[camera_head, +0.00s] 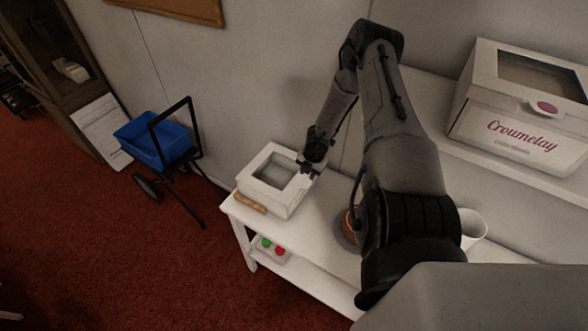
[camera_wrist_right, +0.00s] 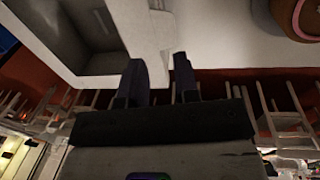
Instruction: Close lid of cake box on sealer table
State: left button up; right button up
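A white cake box (camera_head: 281,208) stands at the left end of the white table. Its top has a square opening or window showing a grey inside. The box also shows close up in the right wrist view (camera_wrist_right: 35,30), with a pale tab-like edge near my fingertips. My right gripper (camera_head: 310,170) is at the box's right edge, at about the height of its top. In the wrist view the right fingers (camera_wrist_right: 160,68) stand apart, with a gap between them. I cannot tell whether they touch the box or whether its lid is fully down. My left gripper is not in view.
A wooden-looking tool (camera_head: 250,203) lies by the box's front. A brown round item (camera_head: 349,222), partly behind my arm, and a white cup (camera_head: 473,229) are on the table. A large "Croumelay" box (camera_head: 520,137) stands right. A blue cart (camera_head: 158,143) stands on the floor left.

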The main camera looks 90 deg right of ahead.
notch_tip(320, 180, up, 14)
jog(key=s+p, duration=0.1)
jog(key=shift+s+a+f, duration=0.2)
jog(key=shift+s+a, duration=0.2)
dwell(0.7)
